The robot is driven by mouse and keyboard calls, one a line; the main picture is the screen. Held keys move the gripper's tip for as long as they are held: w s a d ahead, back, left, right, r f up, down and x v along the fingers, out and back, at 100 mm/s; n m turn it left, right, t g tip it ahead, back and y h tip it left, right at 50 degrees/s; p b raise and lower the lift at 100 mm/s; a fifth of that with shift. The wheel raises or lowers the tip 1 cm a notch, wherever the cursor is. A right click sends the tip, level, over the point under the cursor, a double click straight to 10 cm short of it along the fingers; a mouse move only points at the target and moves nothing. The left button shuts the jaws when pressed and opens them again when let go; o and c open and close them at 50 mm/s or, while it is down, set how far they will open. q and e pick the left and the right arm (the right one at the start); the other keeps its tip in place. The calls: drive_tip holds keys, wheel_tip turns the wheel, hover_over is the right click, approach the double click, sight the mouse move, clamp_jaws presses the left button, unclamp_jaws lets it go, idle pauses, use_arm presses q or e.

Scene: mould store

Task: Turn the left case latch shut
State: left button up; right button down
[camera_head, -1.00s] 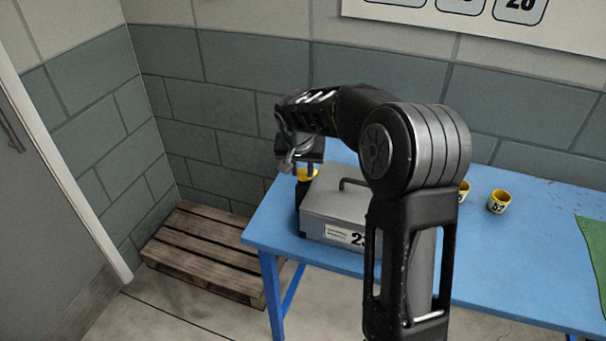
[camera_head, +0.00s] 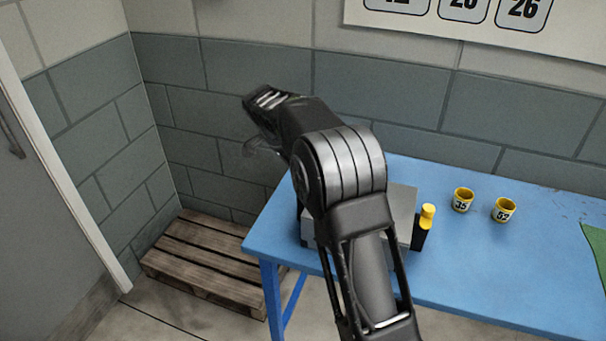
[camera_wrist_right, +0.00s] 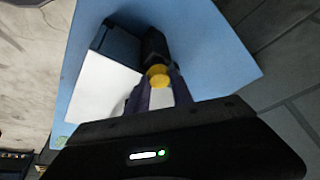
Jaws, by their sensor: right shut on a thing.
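The grey case (camera_head: 402,205) stands on the blue table, largely covered by my right arm in the head view. Its right latch (camera_head: 427,217), black with a yellow knob, shows at its right end. The left latch is hidden behind my arm there. In the right wrist view its yellow knob (camera_wrist_right: 159,74) and black body (camera_wrist_right: 154,45) stand beside the pale case face (camera_wrist_right: 100,88). My right gripper (camera_wrist_right: 160,93) is shut on the knob, its fingers partly blurred. How far the latch is turned cannot be told. My left gripper is in neither view.
A green mat (camera_head: 597,245) lies at the right edge. A wooden pallet (camera_head: 205,262) is on the floor at left. The wall is close behind.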

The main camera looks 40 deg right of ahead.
drive_tip(key=shift+m, duration=0.5)
drive_tip(key=c, duration=1.1)
unclamp_jaws()
